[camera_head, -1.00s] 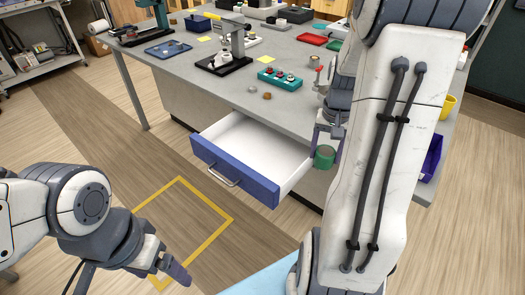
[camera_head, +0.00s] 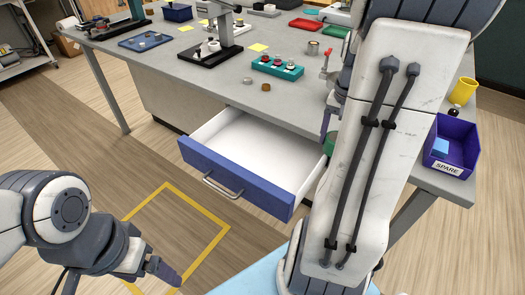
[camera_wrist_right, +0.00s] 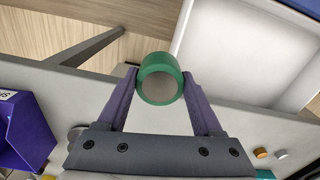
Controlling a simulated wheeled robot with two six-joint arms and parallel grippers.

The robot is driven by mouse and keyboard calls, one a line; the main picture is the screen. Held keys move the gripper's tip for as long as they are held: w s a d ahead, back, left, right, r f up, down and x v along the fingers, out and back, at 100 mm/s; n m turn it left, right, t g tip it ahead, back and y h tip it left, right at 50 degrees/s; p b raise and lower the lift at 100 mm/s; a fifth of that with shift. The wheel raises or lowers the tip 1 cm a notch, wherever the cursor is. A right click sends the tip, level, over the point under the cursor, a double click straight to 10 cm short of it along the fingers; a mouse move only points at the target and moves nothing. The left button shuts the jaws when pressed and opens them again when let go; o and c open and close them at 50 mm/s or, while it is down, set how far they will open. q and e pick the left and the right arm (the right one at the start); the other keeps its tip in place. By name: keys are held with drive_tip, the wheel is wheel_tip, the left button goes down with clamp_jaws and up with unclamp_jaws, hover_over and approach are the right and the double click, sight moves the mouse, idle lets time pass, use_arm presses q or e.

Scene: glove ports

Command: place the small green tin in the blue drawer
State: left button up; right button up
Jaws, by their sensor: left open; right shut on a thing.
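The small green tin (camera_wrist_right: 160,79) is between the fingertips of my right gripper (camera_wrist_right: 160,85), which is shut on it, in the right wrist view. In the head view only a sliver of the tin (camera_head: 330,145) shows beside my right arm, near the drawer's right side. The blue drawer (camera_head: 236,178) is pulled out from the table, with a blue front, white inside and a metal handle. Its visible inside is empty. The drawer (camera_wrist_right: 225,45) also shows at the upper right of the wrist view. My left gripper (camera_head: 163,272) is open and empty, low at the left over the floor.
A purple bin marked SPARE (camera_head: 451,148) and a yellow cup (camera_head: 463,90) are at the table's right. A teal block with knobs (camera_head: 277,67) and a stand (camera_head: 210,50) are on the grey table (camera_head: 200,80). A yellow floor outline (camera_head: 215,245) lies before the drawer.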

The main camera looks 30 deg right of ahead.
drive_tip(key=f+b, duration=0.1)
drive_tip(key=w+f+b, duration=0.1)
drive_tip(key=f, duration=0.1)
drive_tip(key=shift+f, duration=0.15)
drive_tip(key=shift+w+a+f+b, duration=0.15)
drive_tip(key=shift+w+f+b, duration=0.05)
drive_tip(key=shift+b, duration=0.15)
hover_over(283, 172)
wheel_tip(283, 172, down, 7)
drive_tip(key=shift+r+b, duration=0.2)
drive_tip(key=shift+b, duration=0.1)
drive_tip(key=shift+f+b, duration=0.3)
drive_tip(key=shift+f, duration=1.75)
drive_tip(key=o, duration=1.4)
drive_tip(key=shift+f, duration=0.15)
